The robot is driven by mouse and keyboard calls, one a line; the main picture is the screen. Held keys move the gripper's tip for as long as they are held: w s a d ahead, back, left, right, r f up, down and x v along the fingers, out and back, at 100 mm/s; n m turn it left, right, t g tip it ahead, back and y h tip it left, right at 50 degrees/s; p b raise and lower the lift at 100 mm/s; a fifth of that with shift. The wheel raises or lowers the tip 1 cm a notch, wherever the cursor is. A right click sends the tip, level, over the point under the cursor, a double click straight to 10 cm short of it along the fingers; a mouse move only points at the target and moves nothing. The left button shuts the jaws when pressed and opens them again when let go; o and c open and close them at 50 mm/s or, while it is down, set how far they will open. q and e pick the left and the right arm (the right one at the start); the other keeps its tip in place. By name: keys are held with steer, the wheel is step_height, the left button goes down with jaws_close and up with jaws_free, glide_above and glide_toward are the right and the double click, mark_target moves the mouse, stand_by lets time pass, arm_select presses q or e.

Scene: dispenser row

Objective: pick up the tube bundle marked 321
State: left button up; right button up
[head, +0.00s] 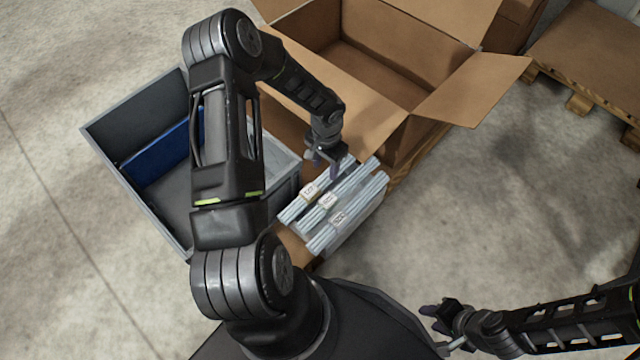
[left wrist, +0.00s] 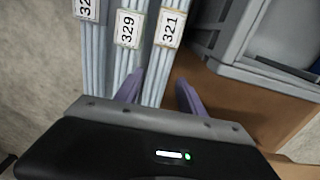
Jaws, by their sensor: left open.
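The tube bundle marked 321 (left wrist: 165,50) is a bunch of pale tubes with a white label. In the left wrist view it lies to the right of the bundle marked 329 (left wrist: 127,45). In the head view it is the leftmost bundle (head: 298,203), nearest the grey bin; its number is too small to read there. My left gripper (head: 325,168) is over the far end of the bundles. In the left wrist view its purple fingers (left wrist: 158,92) are open, one toward each side of the 321 bundle; contact cannot be told. My right gripper (head: 442,328) looks open and empty, low in the head view.
A third bundle (left wrist: 87,60) lies left of 329, its label cut off. A grey bin (head: 110,190) with a blue panel (head: 165,152) stands left of the bundles. A large open cardboard box (head: 400,70) stands behind them. A pallet (head: 585,60) is at the far right.

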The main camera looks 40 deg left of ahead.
mark_target(325, 176)
arm_select(q)
step_height(325, 176, down, 5)
steer(key=shift+s+d+f+b, duration=0.1)
steer(key=shift+b, duration=0.9)
steer(key=shift+c, duration=0.6)
jaws_close()
